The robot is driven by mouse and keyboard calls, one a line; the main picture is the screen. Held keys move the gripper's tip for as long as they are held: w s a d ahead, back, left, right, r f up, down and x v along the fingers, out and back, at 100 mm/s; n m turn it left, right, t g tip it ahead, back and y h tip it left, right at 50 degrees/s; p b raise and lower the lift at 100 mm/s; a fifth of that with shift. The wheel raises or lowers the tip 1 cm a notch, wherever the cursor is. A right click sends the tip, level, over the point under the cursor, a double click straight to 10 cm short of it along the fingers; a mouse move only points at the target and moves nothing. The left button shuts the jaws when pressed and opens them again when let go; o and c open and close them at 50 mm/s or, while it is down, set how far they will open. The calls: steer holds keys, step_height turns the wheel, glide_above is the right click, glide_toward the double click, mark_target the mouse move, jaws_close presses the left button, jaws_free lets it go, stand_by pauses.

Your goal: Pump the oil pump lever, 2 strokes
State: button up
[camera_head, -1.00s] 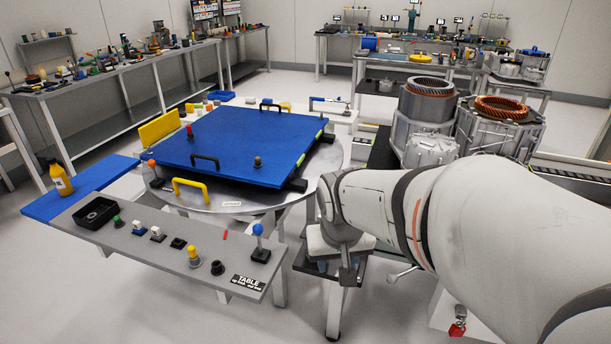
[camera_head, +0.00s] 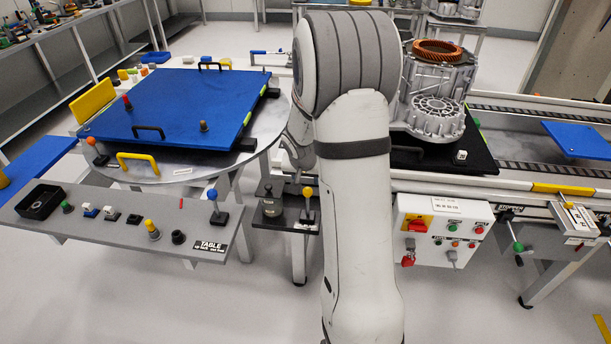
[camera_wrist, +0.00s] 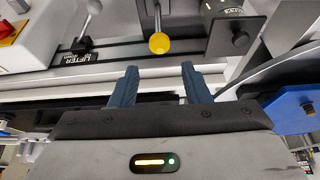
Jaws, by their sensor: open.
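A lever with a yellow ball knob (camera_head: 307,192) stands on a small dark shelf, beside a dark grey cylinder (camera_head: 272,203). I take this to be the oil pump lever, but no label on it is readable. In the wrist view, the yellow knob (camera_wrist: 159,43) lies just beyond my gripper (camera_wrist: 160,80), centred between its two dark fingers. The fingers are apart and nothing is between them. The knob appears clear of both fingertips. In the head view, my arm hides most of the gripper.
A second lever (camera_wrist: 90,12) with a pale knob and a LIFTER label stands left in the wrist view. A control box (camera_head: 443,231) hangs right of my arm. The grey panel (camera_head: 120,228) and the round table with a blue plate (camera_head: 185,110) are at left.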

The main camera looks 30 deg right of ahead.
mark_target(308, 189)
steer(key=shift+b+x, duration=1.05)
steer(key=shift+x, duration=2.45)
steer(key=shift+d+f+b, duration=0.1)
steer(key=shift+f+b, duration=0.2)
steer(key=shift+b, duration=0.2)
steer(key=shift+c, duration=0.4)
